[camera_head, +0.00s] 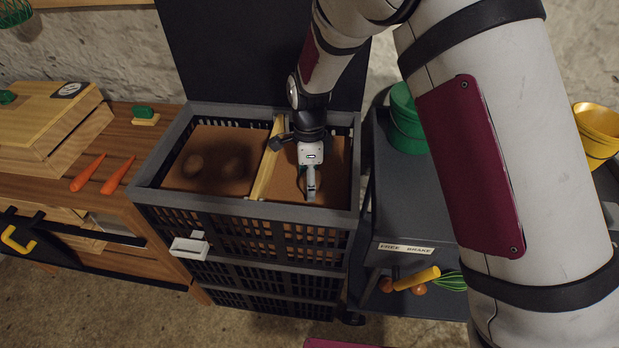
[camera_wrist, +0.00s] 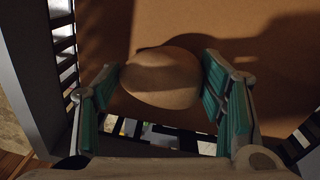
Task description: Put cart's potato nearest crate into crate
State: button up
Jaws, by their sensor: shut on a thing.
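A tan potato (camera_wrist: 160,78) sits between the teal finger pads of my gripper (camera_wrist: 163,95) in the wrist view. My gripper is shut on it. In the head view my gripper (camera_head: 311,190) reaches down into the right compartment of the black slatted crate (camera_head: 225,226), and the potato is hidden there. The brown crate floor lies behind the potato in the wrist view; I cannot tell whether they touch. The grey cart (camera_head: 405,213) stands right of the crate.
A wooden divider (camera_head: 267,165) splits the crate, and a dark panel (camera_head: 250,60) stands behind it. A green bucket (camera_head: 405,125) is on the cart. A wooden bench (camera_head: 140,165) with two carrots (camera_head: 103,176) stands to the left.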

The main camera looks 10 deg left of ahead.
jog(key=shift+f, duration=0.65)
dwell(0.3)
jog(key=o, duration=0.8)
